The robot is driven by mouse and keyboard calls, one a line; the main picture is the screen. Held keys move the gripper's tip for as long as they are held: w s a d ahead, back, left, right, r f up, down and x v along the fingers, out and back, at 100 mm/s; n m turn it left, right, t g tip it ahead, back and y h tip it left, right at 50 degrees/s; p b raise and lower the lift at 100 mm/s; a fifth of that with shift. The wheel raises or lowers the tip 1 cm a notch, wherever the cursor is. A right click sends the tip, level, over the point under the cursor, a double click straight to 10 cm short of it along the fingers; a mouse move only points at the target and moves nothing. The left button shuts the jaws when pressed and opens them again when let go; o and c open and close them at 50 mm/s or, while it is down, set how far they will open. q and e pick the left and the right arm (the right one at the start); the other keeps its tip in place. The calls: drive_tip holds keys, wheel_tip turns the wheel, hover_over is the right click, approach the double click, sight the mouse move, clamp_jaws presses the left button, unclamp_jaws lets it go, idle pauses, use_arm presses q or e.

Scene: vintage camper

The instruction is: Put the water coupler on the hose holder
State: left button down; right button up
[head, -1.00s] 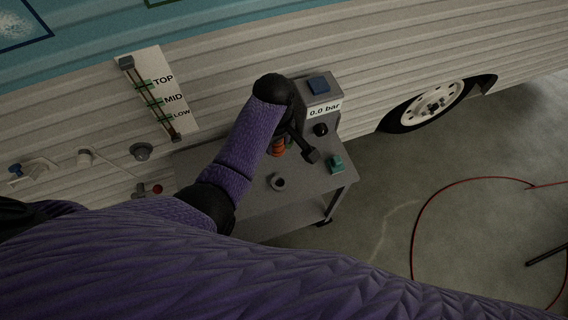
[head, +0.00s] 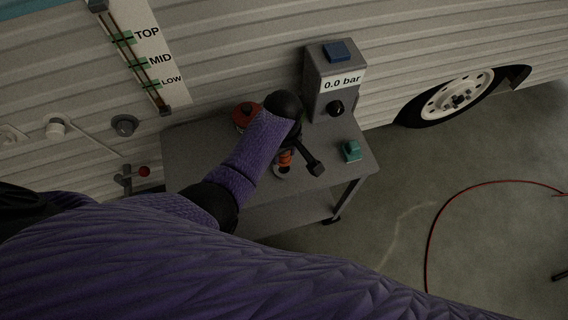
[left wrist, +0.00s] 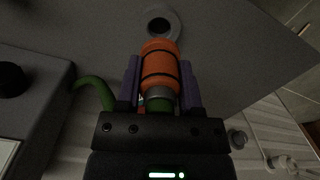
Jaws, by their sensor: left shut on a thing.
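The orange water coupler (left wrist: 160,68), with dark bands and a green hose (left wrist: 95,90) behind it, is between the two purple fingers of my left gripper (left wrist: 160,85), which is shut on it. In the head view the coupler (head: 285,160) shows partly below my left gripper (head: 287,150), whose hand hides the rest. A grey ring with a dark hole, seemingly the hose holder (left wrist: 163,12), is on the cart top just beyond the coupler's tip. In the head view the ring (head: 281,175) is partly covered by the coupler. I cannot tell whether they touch. My right gripper is not in view.
The grey cart (head: 190,150) stands against the camper wall (head: 230,60). On it are a gauge box (head: 320,95) reading 0.0 bar, a green block (head: 351,150) and a red round part (head: 243,114). A red hose (head: 432,225) lies on the floor at right.

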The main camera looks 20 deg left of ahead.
sight(283, 162)
use_arm(q)
wheel_tip(283, 162, down, 4)
drive_tip(key=shift+r+b, duration=0.2)
drive_tip(key=shift+b, duration=0.75)
drive_tip(key=shift+f, duration=0.3)
drive_tip(key=shift+r, duration=0.25)
drive_tip(key=shift+f+b, duration=0.3)
drive_tip(key=shift+f, duration=0.35)
drive_tip(key=shift+c, duration=1.2)
unclamp_jaws()
wheel_tip(283, 162, up, 13)
drive_tip(key=p, duration=0.7)
drive_tip(key=shift+f, duration=0.2)
drive_tip(key=shift+r, duration=0.3)
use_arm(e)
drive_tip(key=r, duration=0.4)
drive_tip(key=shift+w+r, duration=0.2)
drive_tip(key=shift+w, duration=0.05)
